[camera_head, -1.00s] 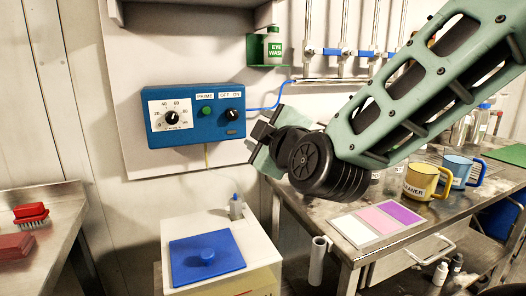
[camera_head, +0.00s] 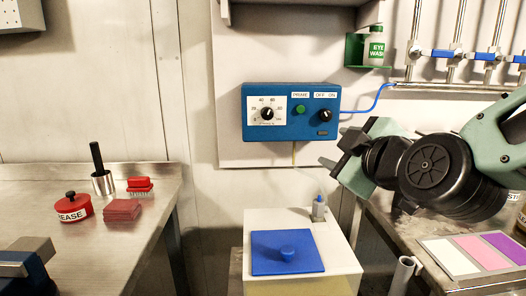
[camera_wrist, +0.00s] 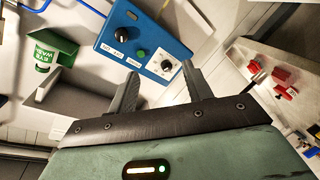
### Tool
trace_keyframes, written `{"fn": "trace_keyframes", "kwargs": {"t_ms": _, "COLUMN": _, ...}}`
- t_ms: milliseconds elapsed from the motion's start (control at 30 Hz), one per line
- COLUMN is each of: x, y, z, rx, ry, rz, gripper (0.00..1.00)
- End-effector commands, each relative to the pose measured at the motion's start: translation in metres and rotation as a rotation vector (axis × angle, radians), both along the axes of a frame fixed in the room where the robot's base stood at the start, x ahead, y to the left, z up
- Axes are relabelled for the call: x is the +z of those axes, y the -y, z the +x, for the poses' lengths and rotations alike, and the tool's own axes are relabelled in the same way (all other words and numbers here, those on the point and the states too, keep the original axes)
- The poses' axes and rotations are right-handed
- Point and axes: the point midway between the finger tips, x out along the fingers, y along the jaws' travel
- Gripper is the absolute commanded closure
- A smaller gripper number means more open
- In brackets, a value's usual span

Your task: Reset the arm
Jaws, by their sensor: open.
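My gripper (camera_wrist: 158,72) shows in the wrist view with its two grey fingers apart and nothing between them. In the head view my gripper (camera_head: 336,160) is at the right, held in the air below and right of the blue control box (camera_head: 291,112). The arm enters from the right edge with a round black joint behind the gripper. The control box also shows beyond the fingers in the wrist view (camera_wrist: 135,45).
A white tank (camera_head: 340,262) with a blue lid (camera_head: 287,253) stands below the box. The right bench carries a coloured card (camera_head: 480,252). Pipes with blue valves are upper right.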

Motion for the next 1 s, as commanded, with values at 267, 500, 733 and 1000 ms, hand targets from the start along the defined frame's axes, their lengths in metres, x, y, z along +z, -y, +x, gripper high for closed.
{"fn": "trace_keyframes", "kwargs": {"t_ms": 267, "x": -0.053, "y": -0.071, "z": -0.087, "rx": 0.181, "ry": -0.669, "rz": 0.197, "gripper": 0.50}}
{"fn": "trace_keyframes", "kwargs": {"t_ms": 500, "x": -0.085, "y": -0.053, "z": -0.183, "rx": -0.039, "ry": -1.205, "rz": 0.147, "gripper": 0.50}}
{"fn": "trace_keyframes", "kwargs": {"t_ms": 733, "x": -0.088, "y": -0.024, "z": -0.226, "rx": -0.260, "ry": -1.389, "rz": 0.064, "gripper": 0.50}}
{"fn": "trace_keyframes", "kwargs": {"t_ms": 1000, "x": -0.089, "y": -0.020, "z": -0.230, "rx": -0.288, "ry": -1.405, "rz": 0.052, "gripper": 0.50}}
